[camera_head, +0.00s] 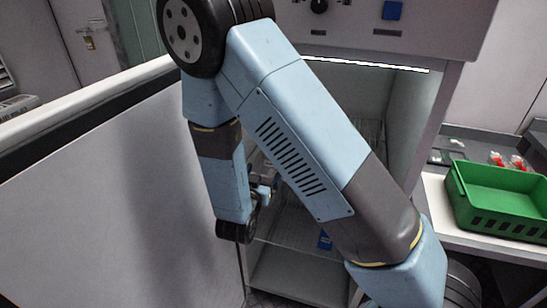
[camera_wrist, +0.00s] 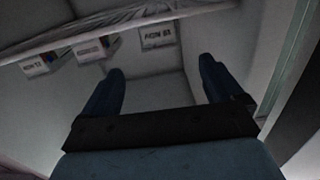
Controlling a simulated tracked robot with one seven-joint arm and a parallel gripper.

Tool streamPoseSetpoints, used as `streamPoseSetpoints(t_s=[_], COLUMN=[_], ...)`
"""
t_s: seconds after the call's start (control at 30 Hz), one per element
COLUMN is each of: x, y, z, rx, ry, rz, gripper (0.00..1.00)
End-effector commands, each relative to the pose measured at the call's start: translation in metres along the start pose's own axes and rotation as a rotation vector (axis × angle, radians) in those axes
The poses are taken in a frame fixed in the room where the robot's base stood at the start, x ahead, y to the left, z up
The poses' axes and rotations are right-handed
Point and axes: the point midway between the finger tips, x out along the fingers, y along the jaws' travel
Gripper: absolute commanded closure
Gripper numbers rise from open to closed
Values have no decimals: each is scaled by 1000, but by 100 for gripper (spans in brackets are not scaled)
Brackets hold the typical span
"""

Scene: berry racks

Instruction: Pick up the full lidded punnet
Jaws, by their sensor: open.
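I cannot make out a full lidded punnet for certain in either view. My gripper (camera_wrist: 164,75) is open in the wrist view, with its two dark fingers apart and nothing seen between them. In the head view my arm reaches down in front of the open grey cabinet (camera_head: 445,45), and the gripper (camera_head: 263,192) shows small and partly hidden behind the arm near the wire shelves. Much of the cabinet's inside is hidden by my arm.
A green crate (camera_head: 490,207) stands on the counter at right, with small red-topped items (camera_head: 516,162) behind it. A white panel (camera_head: 100,200) fills the left. A small blue item (camera_head: 325,240) sits low in the cabinet.

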Motion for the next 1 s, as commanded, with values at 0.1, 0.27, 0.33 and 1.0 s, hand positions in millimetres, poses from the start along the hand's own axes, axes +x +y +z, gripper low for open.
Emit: streamPoseSetpoints(t_s=[0.1,0.27,0.33,1.0], x=[-1,18,31,97], y=[0,1,2,1], z=[2,1,1,1], rx=[-13,-14,-14,-14], ry=[23,28,28,25], rz=[3,7,8,6], gripper=[6,6,6,6])
